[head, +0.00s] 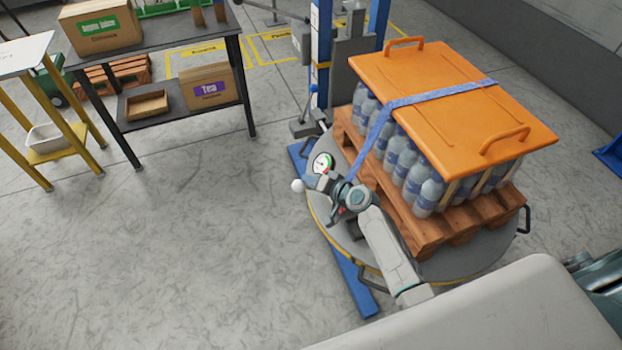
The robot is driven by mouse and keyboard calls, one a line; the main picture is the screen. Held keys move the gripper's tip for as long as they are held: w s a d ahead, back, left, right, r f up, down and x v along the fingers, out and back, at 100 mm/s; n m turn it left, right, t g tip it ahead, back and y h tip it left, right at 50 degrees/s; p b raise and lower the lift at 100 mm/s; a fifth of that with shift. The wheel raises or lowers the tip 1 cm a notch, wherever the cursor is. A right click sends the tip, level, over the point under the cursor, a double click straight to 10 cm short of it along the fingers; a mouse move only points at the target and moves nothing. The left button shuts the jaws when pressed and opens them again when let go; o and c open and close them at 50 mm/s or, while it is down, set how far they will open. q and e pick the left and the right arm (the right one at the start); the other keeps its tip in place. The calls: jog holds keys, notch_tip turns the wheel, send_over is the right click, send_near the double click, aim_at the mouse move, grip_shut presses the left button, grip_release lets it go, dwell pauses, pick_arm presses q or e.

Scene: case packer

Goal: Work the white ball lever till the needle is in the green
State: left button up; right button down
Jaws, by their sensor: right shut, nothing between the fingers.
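The white ball (298,186) of the lever shows at the left edge of the round turntable. My right gripper (311,182) is shut and empty, its fingertips just right of the ball. I cannot tell whether they touch it. The lever's rod is mostly hidden behind the gripper. A small round gauge (322,161) with a white face stands just above the gripper. Its face is too small to read where the needle points. My left gripper is not in view.
A wooden pallet (427,236) of bottles under an orange lid (450,90), held by a blue strap (440,93), stands on the turntable (335,222). A blue column (320,50) rises behind. A dark table (160,50) with boxes is upper left.

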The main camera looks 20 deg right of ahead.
aim_at(303, 186)
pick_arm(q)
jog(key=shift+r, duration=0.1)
pick_arm(e)
jog(key=shift+a, duration=0.1)
